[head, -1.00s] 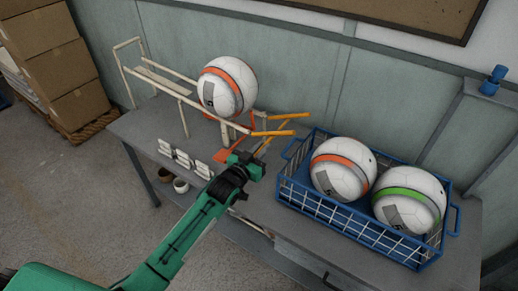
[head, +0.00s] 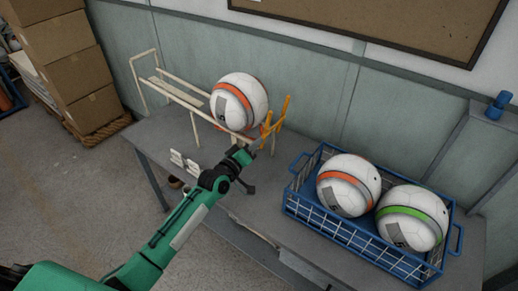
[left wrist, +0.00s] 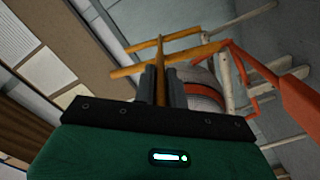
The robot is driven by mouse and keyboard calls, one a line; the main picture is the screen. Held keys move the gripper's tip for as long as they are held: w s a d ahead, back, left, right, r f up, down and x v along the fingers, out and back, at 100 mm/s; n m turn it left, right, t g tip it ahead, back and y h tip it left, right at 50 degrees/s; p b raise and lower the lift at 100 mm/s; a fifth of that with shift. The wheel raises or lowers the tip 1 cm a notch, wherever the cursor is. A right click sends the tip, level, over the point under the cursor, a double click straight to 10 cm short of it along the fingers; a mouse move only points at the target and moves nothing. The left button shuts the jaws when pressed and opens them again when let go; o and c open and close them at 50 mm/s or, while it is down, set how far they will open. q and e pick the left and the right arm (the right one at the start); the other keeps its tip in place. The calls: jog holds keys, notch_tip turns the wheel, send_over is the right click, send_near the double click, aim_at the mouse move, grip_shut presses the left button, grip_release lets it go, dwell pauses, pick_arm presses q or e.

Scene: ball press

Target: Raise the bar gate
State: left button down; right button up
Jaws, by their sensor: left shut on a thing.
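The bar gate (head: 285,110), a frame with yellow bars, stands at the right end of the cream rail rack (head: 170,85), its bars pointing steeply up. A white ball with an orange band (head: 239,102) rests on the rack right behind the gate. My left gripper (head: 262,141) reaches in from the lower left and is shut on the gate's near side. In the left wrist view its two fingers (left wrist: 162,75) close around a yellow bar, with another yellow bar (left wrist: 190,54) crossing behind. Orange parts (left wrist: 300,97) show at the right there. My right gripper is not in view.
A blue wire basket (head: 335,222) on the grey table (head: 262,205) holds two balls (head: 348,185) (head: 412,218), right of the rack. Small white plates (head: 184,163) stand at the table's front left. Cardboard boxes (head: 70,60) are stacked at the far left.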

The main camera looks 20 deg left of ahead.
pick_arm(q)
jog(key=shift+w+a+r+n, duration=0.15)
jog(key=shift+w+a+n, duration=0.1)
jog(key=shift+a+n, duration=0.45)
jog(key=shift+d, duration=0.1)
jog(key=c, duration=1.5)
grip_release()
jog(key=shift+o, duration=0.2)
jog(key=b+v, duration=0.2)
jog(key=v, duration=1.2)
jog(key=shift+b, duration=0.35)
jog(key=shift+w, duration=0.1)
